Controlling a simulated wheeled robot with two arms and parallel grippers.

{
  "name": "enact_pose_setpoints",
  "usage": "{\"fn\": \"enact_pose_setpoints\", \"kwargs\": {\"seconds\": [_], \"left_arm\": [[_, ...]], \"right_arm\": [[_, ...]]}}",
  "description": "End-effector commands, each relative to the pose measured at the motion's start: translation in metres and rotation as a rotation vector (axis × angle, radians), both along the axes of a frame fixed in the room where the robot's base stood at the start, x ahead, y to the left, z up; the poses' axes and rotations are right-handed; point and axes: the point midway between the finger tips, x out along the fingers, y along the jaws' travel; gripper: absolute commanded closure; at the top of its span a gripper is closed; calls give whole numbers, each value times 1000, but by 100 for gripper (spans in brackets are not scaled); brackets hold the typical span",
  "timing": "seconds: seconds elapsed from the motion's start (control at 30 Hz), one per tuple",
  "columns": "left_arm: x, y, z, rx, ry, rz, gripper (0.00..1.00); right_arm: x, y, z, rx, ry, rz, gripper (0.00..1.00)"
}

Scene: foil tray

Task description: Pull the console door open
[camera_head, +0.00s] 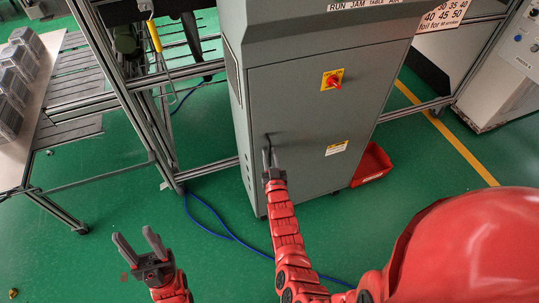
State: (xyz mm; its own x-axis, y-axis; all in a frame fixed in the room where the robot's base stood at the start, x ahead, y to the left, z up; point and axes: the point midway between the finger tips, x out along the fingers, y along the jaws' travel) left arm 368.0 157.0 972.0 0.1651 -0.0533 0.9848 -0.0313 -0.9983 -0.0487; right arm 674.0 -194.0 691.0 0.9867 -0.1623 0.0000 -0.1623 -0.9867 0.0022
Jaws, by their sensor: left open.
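The grey console (315,125) stands upright in the middle of the head view. Its front door looks flush with the cabinet, with no gap that I can make out. My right gripper (269,158) is at the left part of the front panel, with its fingers against or just before a small dark spot there. My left gripper (140,246) is open and empty, over the green floor at the lower left, well apart from the console.
A red rotary switch (334,83) on a yellow plate is on the console front. A red bin (371,166) sits on the floor at its right side. A metal frame (135,105) stands to the left. A blue cable (215,222) crosses the green floor.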

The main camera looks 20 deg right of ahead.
Motion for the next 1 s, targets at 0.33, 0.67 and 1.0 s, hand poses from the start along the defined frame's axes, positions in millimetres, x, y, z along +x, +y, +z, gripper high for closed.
{"fn": "enact_pose_setpoints", "kwargs": {"seconds": [0.33, 0.67, 1.0], "left_arm": [[0, 0, 0, 0, 0, 0, 50], [0, 0, 0, 0, 0, 0, 50], [0, 0, 0, 0, 0, 0, 50]], "right_arm": [[0, 0, 0, 1, 0, 0, 100], [0, 0, 0, 1, 0, 0, 100], [0, 0, 0, 1, 0, 0, 100]]}}
